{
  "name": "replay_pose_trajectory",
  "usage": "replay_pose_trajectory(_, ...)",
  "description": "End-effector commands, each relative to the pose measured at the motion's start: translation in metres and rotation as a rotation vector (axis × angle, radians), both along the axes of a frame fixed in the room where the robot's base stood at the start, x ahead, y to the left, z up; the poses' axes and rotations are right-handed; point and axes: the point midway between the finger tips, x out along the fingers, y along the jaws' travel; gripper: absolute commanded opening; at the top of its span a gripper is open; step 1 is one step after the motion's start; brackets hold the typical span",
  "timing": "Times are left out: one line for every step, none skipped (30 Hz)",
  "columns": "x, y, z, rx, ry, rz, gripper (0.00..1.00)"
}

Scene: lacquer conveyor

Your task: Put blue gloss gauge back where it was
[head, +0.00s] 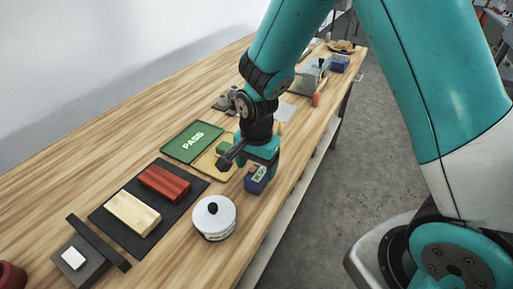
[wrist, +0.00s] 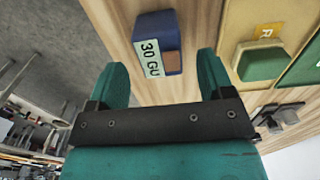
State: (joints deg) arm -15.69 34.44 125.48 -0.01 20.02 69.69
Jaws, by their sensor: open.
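The blue gloss gauge (wrist: 170,28) is a small dark-blue block with a "30 GU" label and a brownish patch. It stands on the bare wood near the table's front edge, and in the head view the gauge (head: 256,184) shows just below my gripper (head: 257,166). In the wrist view my gripper (wrist: 163,68) is open. The gauge lies ahead of the gap between the fingers, with nothing held. I cannot tell from these views whether a finger touches it.
A yellow panel (head: 204,165) with a green block and a green PASS panel (head: 193,141) lie beside the gauge. A white lidded pot (head: 213,218) stands nearer. A black mat (head: 115,219) holds red and pale blocks. Another blue object (head: 340,63) sits far back.

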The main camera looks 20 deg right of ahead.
Motion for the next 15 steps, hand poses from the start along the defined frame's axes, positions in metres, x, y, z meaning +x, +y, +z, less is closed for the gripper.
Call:
replay_pose_trajectory(0.001, 0.0, 0.013, 0.002, -0.007, 0.0, 0.74)
replay_pose_trajectory(0.001, 0.0, 0.02, 0.002, -0.006, 0.0, 0.74)
replay_pose_trajectory(0.001, 0.0, 0.029, 0.001, -0.005, 0.0, 0.74)
replay_pose_trajectory(0.001, 0.0, 0.035, 0.002, -0.006, 0.0, 0.74)
replay_pose_trajectory(0.001, 0.0, 0.041, 0.001, -0.005, 0.0, 0.74)
replay_pose_trajectory(0.001, 0.0, 0.049, 0.001, -0.005, 0.0, 0.74)
replay_pose_trajectory(0.001, 0.0, 0.054, 0.001, -0.005, 0.0, 0.74)
replay_pose_trajectory(0.0, 0.0, 0.058, 0.002, -0.004, 0.0, 0.74)
replay_pose_trajectory(0.001, 0.0, 0.064, 0.002, -0.004, 0.0, 0.74)
replay_pose_trajectory(0.001, 0.0, 0.067, 0.001, -0.003, 0.0, 0.74)
replay_pose_trajectory(0.001, 0.0, 0.07, 0.001, -0.003, 0.0, 0.74)
replay_pose_trajectory(0.0, 0.0, 0.073, 0.001, -0.002, 0.002, 0.74)
replay_pose_trajectory(-0.001, 0.0, 0.076, 0.003, -0.003, 0.009, 0.74)
replay_pose_trajectory(-0.003, 0.001, 0.08, 0.009, -0.004, 0.025, 0.74)
replay_pose_trajectory(-0.007, 0.003, 0.087, 0.02, -0.007, 0.066, 0.74)
